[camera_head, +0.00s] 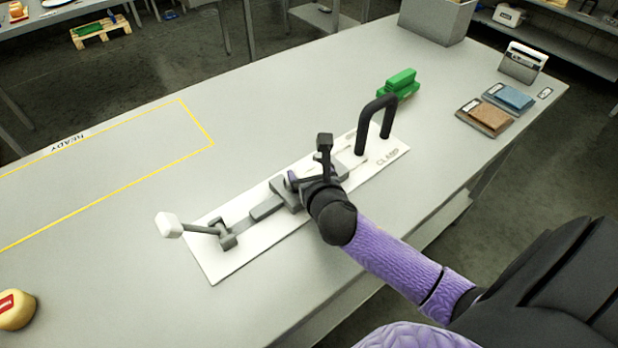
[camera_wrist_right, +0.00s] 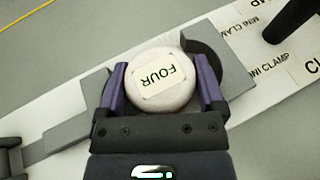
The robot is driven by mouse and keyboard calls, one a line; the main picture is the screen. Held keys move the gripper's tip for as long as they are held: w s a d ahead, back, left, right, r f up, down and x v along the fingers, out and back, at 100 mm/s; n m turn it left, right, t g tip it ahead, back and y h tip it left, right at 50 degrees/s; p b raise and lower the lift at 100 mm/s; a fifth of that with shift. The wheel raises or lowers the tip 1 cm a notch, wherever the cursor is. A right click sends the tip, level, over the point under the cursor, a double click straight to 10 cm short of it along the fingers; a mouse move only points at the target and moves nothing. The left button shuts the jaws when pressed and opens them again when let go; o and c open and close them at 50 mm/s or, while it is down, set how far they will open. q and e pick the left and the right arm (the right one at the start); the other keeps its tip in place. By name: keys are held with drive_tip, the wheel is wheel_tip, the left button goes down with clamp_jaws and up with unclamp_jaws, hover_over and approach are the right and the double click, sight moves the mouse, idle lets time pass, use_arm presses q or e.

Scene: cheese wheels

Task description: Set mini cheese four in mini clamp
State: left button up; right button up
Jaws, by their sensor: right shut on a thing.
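Mini cheese four (camera_wrist_right: 161,102) is a small white round wheel with a "FOUR" label, seen in the right wrist view. My right gripper (camera_wrist_right: 162,92) is shut on it, one purple finger on each side. The cheese is at the mini clamp (camera_wrist_right: 232,75), above or against its grey jaw blocks; I cannot tell whether it rests there. In the head view the mini clamp (camera_head: 268,207) sits on a white board, and my right gripper (camera_head: 300,180) hides the cheese. The clamp's lever with a white knob (camera_head: 169,225) points left. My left gripper is not in view.
A black upright handle (camera_head: 376,125) stands on the board's right part. Green blocks (camera_head: 400,84), a grey bin (camera_head: 437,20) and brown and blue pads (camera_head: 485,117) lie farther right. A yellow cheese (camera_head: 15,310) is at lower left. The yellow-outlined READY area (camera_head: 110,165) is clear.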

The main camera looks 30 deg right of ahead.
drive_tip(key=shift+r, duration=0.1)
drive_tip(key=o, duration=1)
drive_tip(key=shift+o, duration=0.2)
drive_tip(key=shift+s+a+r+p, duration=0.1)
drive_tip(key=shift+s+r+p, duration=0.1)
drive_tip(key=shift+s+p, duration=0.15)
drive_tip(key=p+v, duration=0.3)
drive_tip(key=v, duration=0.7)
drive_tip(key=shift+s+r, duration=0.2)
drive_tip(key=shift+s+a, duration=0.15)
drive_tip(key=shift+s, duration=0.2)
